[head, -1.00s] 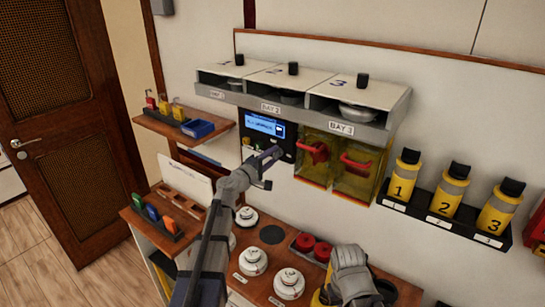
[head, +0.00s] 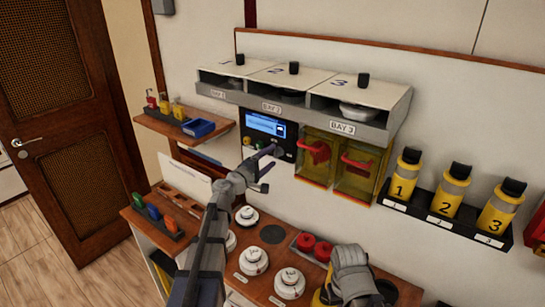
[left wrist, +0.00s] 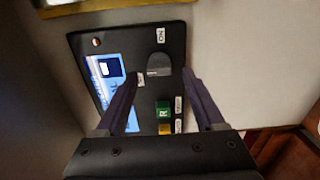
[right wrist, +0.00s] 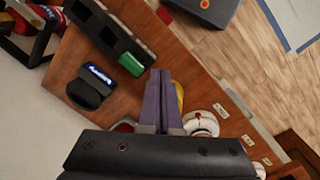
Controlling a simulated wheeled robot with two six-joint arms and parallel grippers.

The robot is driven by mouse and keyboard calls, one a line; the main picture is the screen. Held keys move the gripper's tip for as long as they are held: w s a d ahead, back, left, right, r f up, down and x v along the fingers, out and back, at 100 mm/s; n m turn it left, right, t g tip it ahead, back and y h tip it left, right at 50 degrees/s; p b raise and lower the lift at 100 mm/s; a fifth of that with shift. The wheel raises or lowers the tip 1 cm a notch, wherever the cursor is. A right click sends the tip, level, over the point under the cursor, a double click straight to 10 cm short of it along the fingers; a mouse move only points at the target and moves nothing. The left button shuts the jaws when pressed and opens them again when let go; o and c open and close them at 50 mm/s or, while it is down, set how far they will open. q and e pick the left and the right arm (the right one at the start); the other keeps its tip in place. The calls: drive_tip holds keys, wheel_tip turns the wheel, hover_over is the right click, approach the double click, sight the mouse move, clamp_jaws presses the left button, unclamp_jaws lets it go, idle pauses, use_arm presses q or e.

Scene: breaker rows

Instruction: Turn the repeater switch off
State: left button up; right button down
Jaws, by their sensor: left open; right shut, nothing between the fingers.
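The repeater panel (head: 290,152) is a black wall box with a lit blue screen (head: 265,125), below the bays. In the left wrist view its dark rotary switch (left wrist: 159,64) sits beside an ON label (left wrist: 161,35); a second label is partly hidden by a finger. Which way the switch points is hard to tell. My left gripper (left wrist: 162,78) is open, its fingers on either side of the switch in that view; contact cannot be told. In the head view the left gripper (head: 268,155) is at the panel's lower part. My right gripper (right wrist: 161,74) is shut and empty over the counter.
Green (left wrist: 162,109) and yellow (left wrist: 165,128) buttons sit close to the switch. Yellow covers with red handles (head: 317,152) stand just right of the panel. White round detectors (head: 254,260) and red parts (head: 322,251) lie on the counter (head: 262,295) below.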

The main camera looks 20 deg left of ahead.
use_arm(q)
drive_tip(key=v, duration=0.6)
drive_tip(key=shift+d, duration=0.1)
drive_tip(key=s+d+f+m+g+h, duration=0.1)
drive_tip(key=s+d+f+m+g, duration=0.85)
drive_tip(key=d+f, duration=0.35)
drive_tip(key=s+a+f+m+g+y, duration=0.2)
drive_tip(key=s+f+g+y, duration=0.15)
drive_tip(key=s, duration=0.35)
drive_tip(key=s+a+f+m+g+y, duration=0.25)
drive_tip(key=s+f+y, duration=0.2)
drive_tip(key=s, duration=0.25)
drive_tip(key=s+d+f+m+g, duration=0.1)
drive_tip(key=s+d+m, duration=0.3)
drive_tip(key=d, duration=0.7)
drive_tip(key=shift+s+f+g, duration=0.2)
drive_tip(key=shift+s+g, duration=0.15)
drive_tip(key=shift+s, duration=0.55)
